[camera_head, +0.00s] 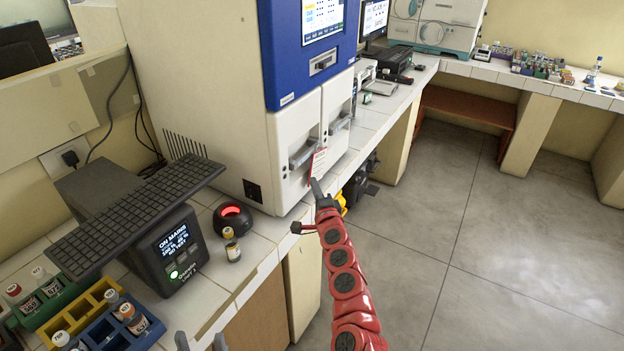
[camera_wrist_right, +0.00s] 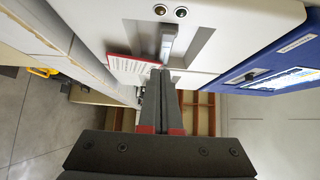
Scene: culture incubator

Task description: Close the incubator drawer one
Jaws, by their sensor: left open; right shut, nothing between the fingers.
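The incubator (camera_head: 205,75) is a large white cabinet with a blue upper front. Two white drawer fronts sit side by side below the blue part, a left one (camera_head: 288,130) and a right one (camera_head: 338,100), each with a recessed grey handle. I cannot tell which is drawer one, and both look near flush. My right gripper (camera_head: 316,186) is shut and empty, just in front of the left drawer's lower part. In the right wrist view its fingertips (camera_wrist_right: 161,72) are near the end of a handle (camera_wrist_right: 168,43); contact is unclear. My left gripper (camera_head: 201,342) is open at the bottom edge.
A red-and-white card (camera_head: 318,160) is by the left handle. On the tiled bench stand a dark display unit (camera_head: 175,255), a round black device (camera_head: 232,216), a small vial (camera_head: 232,248) and coloured vial racks (camera_head: 85,315). The floor at right is clear.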

